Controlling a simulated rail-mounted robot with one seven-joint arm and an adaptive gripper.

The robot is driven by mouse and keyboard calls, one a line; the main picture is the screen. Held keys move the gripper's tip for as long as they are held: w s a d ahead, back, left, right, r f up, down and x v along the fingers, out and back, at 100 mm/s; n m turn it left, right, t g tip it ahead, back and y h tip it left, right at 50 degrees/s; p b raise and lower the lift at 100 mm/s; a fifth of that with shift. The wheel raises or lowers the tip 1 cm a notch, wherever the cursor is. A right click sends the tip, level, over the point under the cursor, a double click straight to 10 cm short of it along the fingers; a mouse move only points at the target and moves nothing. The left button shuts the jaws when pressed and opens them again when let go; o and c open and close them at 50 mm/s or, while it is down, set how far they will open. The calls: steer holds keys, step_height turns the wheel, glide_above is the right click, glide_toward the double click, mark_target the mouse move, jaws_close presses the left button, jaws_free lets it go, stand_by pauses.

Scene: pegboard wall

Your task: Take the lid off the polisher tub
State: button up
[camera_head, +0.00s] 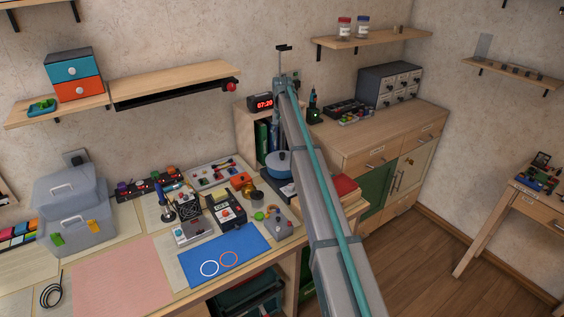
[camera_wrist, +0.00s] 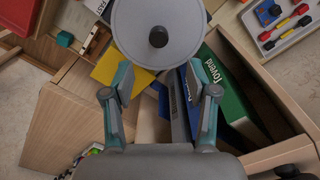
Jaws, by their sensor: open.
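The tub (camera_head: 275,172) is a round blue vessel at the far right end of the workbench, partly hidden by my arm in the head view. Its grey lid (camera_head: 276,158) sits on top. In the wrist view the round grey lid (camera_wrist: 185,22) with a dark central knob (camera_wrist: 158,37) fills the top middle, cut by the frame's edge. My gripper (camera_wrist: 160,88) is open and empty, its two fingers spread below the lid in that picture and apart from the knob. In the head view my arm hides the gripper's fingers.
A shelf unit (camera_head: 244,127) with upright books stands beside the tub; a green book (camera_wrist: 222,85) shows near my right finger. A digital clock (camera_head: 262,103) sits on the unit. Tools, a meter (camera_head: 226,212) and a blue mat (camera_head: 222,256) occupy the bench.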

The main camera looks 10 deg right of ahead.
mark_target(282, 154)
step_height(282, 154, down, 4)
steer(key=shift+r+p, duration=0.1)
steer(key=shift+p, duration=0.3)
steer(key=shift+s+f+p, duration=0.15)
steer(key=shift+f+p, duration=0.45)
steer(key=shift+f, duration=0.7)
steer(key=shift+s+f+p, duration=0.15)
steer(key=shift+f+p, duration=0.45)
steer(key=shift+f, duration=0.7)
jaws_close()
